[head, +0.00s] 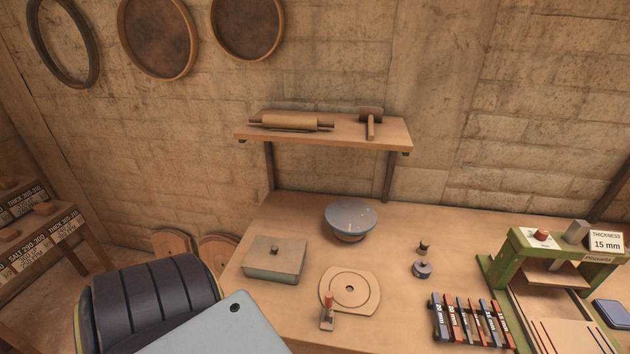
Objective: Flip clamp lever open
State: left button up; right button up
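A small clamp with a red-tipped lever (329,303) stands at the front left edge of a round wooden plate (365,293) on the table. The lever looks roughly upright; at this size I cannot tell whether it is latched. The plate has a dark hole at its centre. A green press (497,273) with a red knob (541,235) and a "THICKNESS 15 mm" sign stands at the right. Neither gripper is in view. A dark ribbed part and a grey panel at the lower left look like parts of my own body.
On the table (290,220) are a lidded box (274,260), a blue-grey bowl (350,221), two small knobbed pieces (422,269) and a rack of coloured bars (468,321). A wall shelf (340,130) holds a rolling pin and mallet. The table between plate and bar rack is clear.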

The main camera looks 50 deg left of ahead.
aim_at(329, 297)
jog(key=k+j+z, duration=0.25)
jog(key=k+j, duration=0.3)
jog(key=k+j+z, duration=0.25)
jog(key=k+j, duration=0.4)
jog(key=k+j+z, duration=0.1)
jog(key=j, duration=0.25)
jog(key=k+j+z, duration=0.1)
jog(key=j, duration=0.2)
jog(key=k+j+z, duration=0.1)
jog(key=j+z, duration=0.1)
jog(key=j, duration=0.35)
jog(key=k+j+z, duration=0.1)
jog(key=j, duration=0.35)
jog(key=k+j+z, duration=0.1)
jog(key=j, duration=0.3)
jog(key=k+j+z, duration=0.1)
jog(key=j, duration=0.35)
jog(key=k, duration=0.1)
